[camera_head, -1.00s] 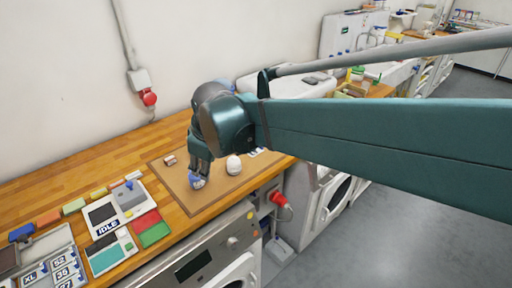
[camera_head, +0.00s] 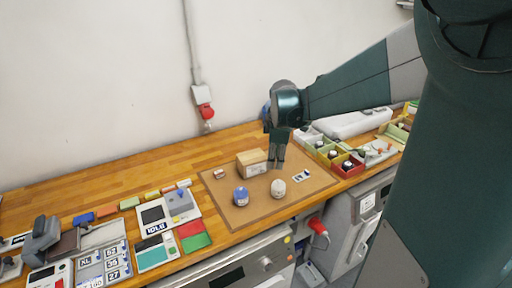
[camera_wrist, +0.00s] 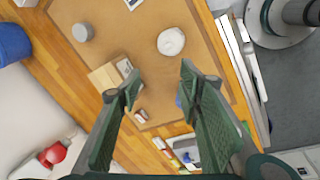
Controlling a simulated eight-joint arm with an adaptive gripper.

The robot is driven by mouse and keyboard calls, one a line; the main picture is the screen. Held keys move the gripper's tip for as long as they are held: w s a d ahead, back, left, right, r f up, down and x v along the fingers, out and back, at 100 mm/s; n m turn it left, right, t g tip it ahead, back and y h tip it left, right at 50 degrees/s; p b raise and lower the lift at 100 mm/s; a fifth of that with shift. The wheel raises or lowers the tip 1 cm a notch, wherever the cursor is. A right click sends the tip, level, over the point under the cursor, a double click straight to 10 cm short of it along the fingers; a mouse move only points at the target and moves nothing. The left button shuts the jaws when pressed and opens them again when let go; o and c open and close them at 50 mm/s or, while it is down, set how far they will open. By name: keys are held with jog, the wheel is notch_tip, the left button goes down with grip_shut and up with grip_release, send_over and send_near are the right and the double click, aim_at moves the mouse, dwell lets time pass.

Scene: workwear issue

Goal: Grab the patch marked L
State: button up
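I cannot read an L on any patch. A dark-and-white piece (camera_head: 301,175) lies at the right of the brown mat (camera_head: 228,213); its marking is too small to read. Patches with several labels, one looking like XL, sit in a tray (camera_head: 103,267) at the left of the counter. My gripper (camera_head: 277,163) hangs above the back of the mat, beside the wooden box (camera_head: 252,164). In the wrist view my gripper (camera_wrist: 160,83) is open, with nothing held between its fingers.
A blue-topped jar (camera_head: 241,196) and a white-topped jar (camera_head: 278,188) stand on the mat near its front. A grey cylinder (camera_wrist: 82,32) shows in the wrist view. A device reading IDLE (camera_head: 168,211) stands left of the mat; divided bins (camera_head: 335,160) stand right.

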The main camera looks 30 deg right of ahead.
jog(key=w+d+f+n+g+p, duration=0.1)
jog(key=w+d+f+n+p, duration=0.1)
jog(key=d, duration=0.4)
jog(key=w+d+f+n+p, duration=0.1)
jog(key=w+d+f, duration=0.1)
jog(key=d, duration=0.3)
jog(key=n+g+y+p, duration=0.1)
jog(key=n+g+p, duration=0.1)
jog(key=n+p, duration=0.2)
send_over(307, 171)
jog(key=f, duration=0.6)
jog(key=shift+a+f, duration=0.2)
jog(key=shift+d+f, duration=0.3)
jog(key=shift+f, duration=0.1)
jog(key=shift+f, duration=1.15)
jog(key=shift+f, duration=0.1)
jog(key=shift+f, duration=2.55)
jog(key=c, duration=0.7)
